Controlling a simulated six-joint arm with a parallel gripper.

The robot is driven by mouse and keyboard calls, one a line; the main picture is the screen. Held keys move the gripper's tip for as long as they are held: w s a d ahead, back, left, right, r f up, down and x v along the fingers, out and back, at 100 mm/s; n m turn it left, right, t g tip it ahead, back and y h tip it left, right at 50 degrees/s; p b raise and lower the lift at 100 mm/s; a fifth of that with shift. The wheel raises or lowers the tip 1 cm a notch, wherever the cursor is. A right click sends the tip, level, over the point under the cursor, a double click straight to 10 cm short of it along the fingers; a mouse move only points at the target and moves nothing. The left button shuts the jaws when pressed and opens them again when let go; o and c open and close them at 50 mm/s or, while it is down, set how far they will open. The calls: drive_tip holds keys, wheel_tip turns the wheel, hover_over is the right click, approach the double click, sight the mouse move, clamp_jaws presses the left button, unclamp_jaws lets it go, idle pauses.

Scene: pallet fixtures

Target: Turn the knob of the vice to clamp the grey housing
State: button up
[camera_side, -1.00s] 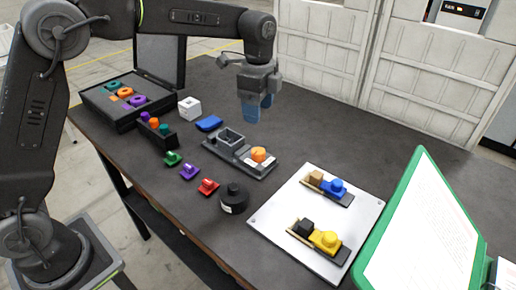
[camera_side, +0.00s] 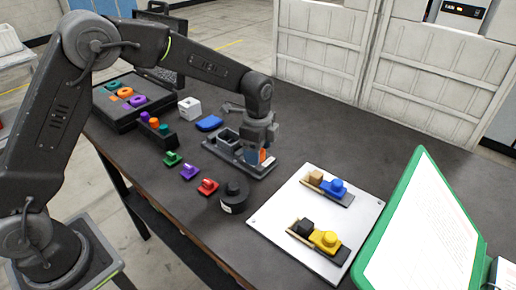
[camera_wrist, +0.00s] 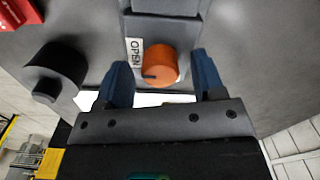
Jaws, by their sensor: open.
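The dark grey vice (camera_side: 262,171) lies on the table in the side view. A grey, box-like housing (camera_side: 228,135) with an open top sits at its far-left end. The vice's orange knob (camera_side: 263,156) is partly hidden by my gripper (camera_side: 257,156). In the wrist view, the round orange knob (camera_wrist: 161,61) shows between the two blue fingertips of my gripper (camera_wrist: 162,72), with gaps on both sides. A dark mark is on the knob's lower left. A white label (camera_wrist: 134,51) reading OPEN is left of the knob. My gripper is open, low over the knob end.
A black cylinder (camera_side: 234,195) and a red part (camera_side: 208,186) stand in front of the vice. A blue part (camera_side: 209,123) and white block (camera_side: 190,107) lie behind left. A white plate (camera_side: 284,235) with two fixtures is at right.

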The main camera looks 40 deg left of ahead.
drive_tip(key=c, duration=0.9)
drive_tip(key=shift+c, duration=0.2)
drive_tip(key=n, duration=0.4)
drive_tip(key=shift+n, duration=0.4)
drive_tip(key=n, duration=0.4)
drive_tip(key=shift+n, duration=0.3)
drive_tip(key=n, duration=0.4)
drive_tip(key=shift+n, duration=2.3)
